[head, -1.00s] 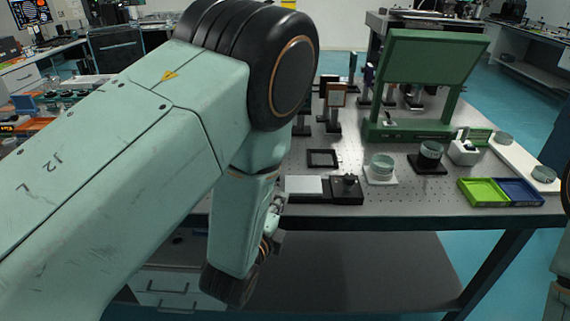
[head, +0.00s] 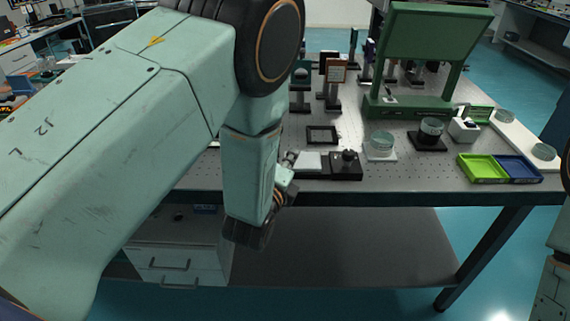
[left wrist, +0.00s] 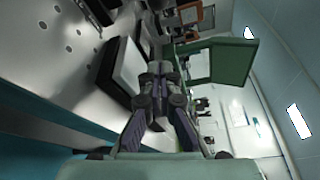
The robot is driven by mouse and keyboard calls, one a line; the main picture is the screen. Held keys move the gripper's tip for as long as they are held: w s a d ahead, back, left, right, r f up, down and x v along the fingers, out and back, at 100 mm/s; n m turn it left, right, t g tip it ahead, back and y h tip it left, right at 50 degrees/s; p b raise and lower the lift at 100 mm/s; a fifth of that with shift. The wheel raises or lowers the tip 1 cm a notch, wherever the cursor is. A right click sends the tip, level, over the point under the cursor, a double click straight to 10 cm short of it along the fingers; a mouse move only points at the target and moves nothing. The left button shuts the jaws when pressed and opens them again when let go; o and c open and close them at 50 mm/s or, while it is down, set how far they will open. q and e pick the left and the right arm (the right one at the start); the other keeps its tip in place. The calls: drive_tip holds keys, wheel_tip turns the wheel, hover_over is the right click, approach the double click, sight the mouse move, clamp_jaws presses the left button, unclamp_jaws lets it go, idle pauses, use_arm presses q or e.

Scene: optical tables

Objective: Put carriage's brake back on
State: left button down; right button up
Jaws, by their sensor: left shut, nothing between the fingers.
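No part is clearly marked as the carriage or its brake. A low black block with a round dark knob (head: 346,164) sits near the table's front edge, with a flat white plate (head: 309,162) joined or close to its left side. My left gripper (head: 289,160) is just left of the white plate at the front edge, partly hidden by my own arm. In the left wrist view my left gripper (left wrist: 160,68) has its fingers together and empty, with the white plate (left wrist: 130,68) beside them. Whether it touches anything cannot be told. My right gripper is out of view.
A green frame (head: 437,50) stands at the back of the optical table (head: 400,188). A black square frame (head: 322,134), glass dishes on mounts (head: 381,144), a lime tray (head: 482,168) and a blue tray (head: 517,167) lie around. Optical posts stand behind.

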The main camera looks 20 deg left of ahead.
sight(286, 154)
use_arm(q)
drive_tip(key=w, duration=0.5)
drive_tip(key=shift+f, duration=0.25)
drive_tip(key=a, duration=0.2)
drive_tip(key=shift+w+a+r, duration=0.25)
drive_tip(key=shift+a+r, duration=0.15)
drive_tip(key=shift+w+a+r, duration=0.1)
drive_tip(key=shift+w+a, duration=0.05)
drive_tip(key=shift+a, duration=0.35)
drive_tip(key=shift+d, duration=0.1)
drive_tip(key=shift+a+r+n+b, duration=0.2)
drive_tip(key=shift+n+b, duration=0.1)
drive_tip(key=shift+n, duration=0.1)
